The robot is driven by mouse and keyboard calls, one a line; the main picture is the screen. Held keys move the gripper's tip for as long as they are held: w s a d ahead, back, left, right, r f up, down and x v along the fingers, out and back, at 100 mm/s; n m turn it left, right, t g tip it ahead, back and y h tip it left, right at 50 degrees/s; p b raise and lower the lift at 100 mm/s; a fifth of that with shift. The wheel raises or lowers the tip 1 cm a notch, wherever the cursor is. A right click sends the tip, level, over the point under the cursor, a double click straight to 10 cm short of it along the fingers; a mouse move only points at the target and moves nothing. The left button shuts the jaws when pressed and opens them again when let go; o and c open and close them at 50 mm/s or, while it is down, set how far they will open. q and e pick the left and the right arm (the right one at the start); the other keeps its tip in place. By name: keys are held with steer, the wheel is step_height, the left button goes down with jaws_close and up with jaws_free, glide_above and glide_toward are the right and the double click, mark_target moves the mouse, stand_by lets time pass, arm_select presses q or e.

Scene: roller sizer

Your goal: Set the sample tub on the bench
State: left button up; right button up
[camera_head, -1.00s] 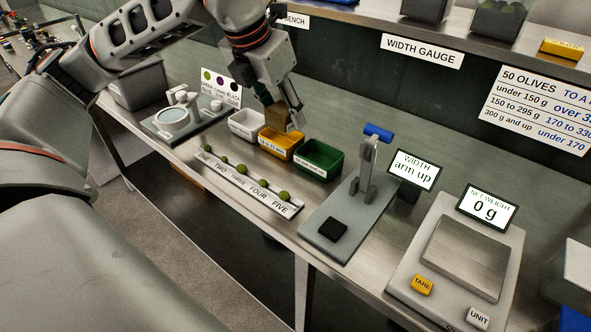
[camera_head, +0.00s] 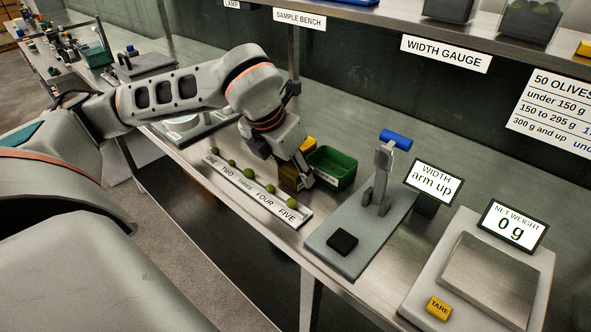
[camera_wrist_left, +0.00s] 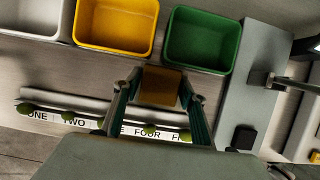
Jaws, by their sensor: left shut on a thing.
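My left gripper (camera_head: 300,182) is shut on a small brown, box-like tub (camera_head: 287,179), which I take to be the sample tub. In the left wrist view the tub (camera_wrist_left: 160,87) sits between the two fingers, with a square brown face showing. The gripper points down over the steel bench (camera_head: 345,312), between the numbered olive rack and the coloured bins. I cannot tell whether the tub's underside touches the bench. My right gripper is not in view.
The rack (camera_head: 240,183) with several olives lies in front of the tub. A yellow bin (camera_wrist_left: 115,22) and a green bin (camera_wrist_left: 203,28) stand behind it. The width gauge (camera_head: 350,235) is to the right, then the scale (camera_head: 495,275) reading 0 g.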

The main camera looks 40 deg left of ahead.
arm_select(q)
steer(key=shift+r, duration=0.1)
steer(key=o, duration=1.2)
steer(key=shift+c, duration=0.2)
steer(key=shift+o, duration=0.2)
